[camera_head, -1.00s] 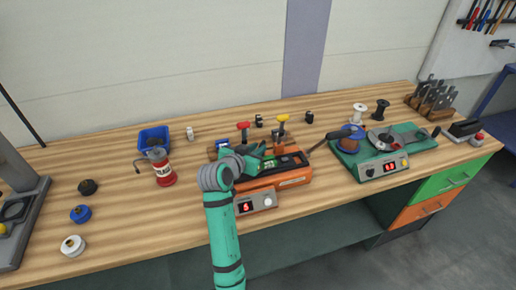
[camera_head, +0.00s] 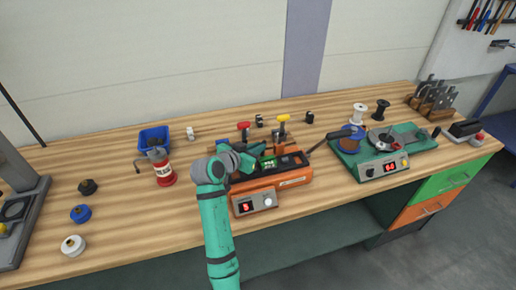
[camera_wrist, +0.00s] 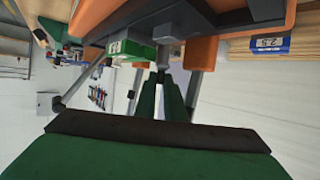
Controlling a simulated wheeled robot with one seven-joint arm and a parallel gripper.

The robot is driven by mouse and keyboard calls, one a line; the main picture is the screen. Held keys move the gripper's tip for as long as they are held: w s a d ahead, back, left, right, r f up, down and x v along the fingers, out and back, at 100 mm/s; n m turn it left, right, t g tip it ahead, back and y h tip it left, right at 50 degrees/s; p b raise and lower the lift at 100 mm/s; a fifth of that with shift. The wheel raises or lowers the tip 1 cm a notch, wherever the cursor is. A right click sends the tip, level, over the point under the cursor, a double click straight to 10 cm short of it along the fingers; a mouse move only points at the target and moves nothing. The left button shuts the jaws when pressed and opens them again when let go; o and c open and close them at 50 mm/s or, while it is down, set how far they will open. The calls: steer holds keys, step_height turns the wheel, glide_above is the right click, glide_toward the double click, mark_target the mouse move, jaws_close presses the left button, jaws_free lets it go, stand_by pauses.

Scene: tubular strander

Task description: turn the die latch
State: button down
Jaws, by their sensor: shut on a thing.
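The orange strander unit (camera_head: 295,183) stands mid-bench with red (camera_head: 244,125) and yellow (camera_head: 283,118) handles above it. My gripper (camera_head: 263,149) reaches over its left half, and the contact is too small to make out in the head view. In the wrist view, my dark green fingers (camera_wrist: 166,82) are shut on a small grey metal piece (camera_wrist: 163,57), seemingly the die latch, under the orange body. A green readout (camera_wrist: 124,47) sits just beside it. The lower part of the grey piece is hidden between the fingers.
A red canister (camera_head: 163,172) and blue bin (camera_head: 153,138) stand left of the unit. A green machine with a round plate (camera_head: 385,140) stands to the right.

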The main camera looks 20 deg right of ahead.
stand_by(0.3)
steer(key=c, duration=2.1)
jaws_free()
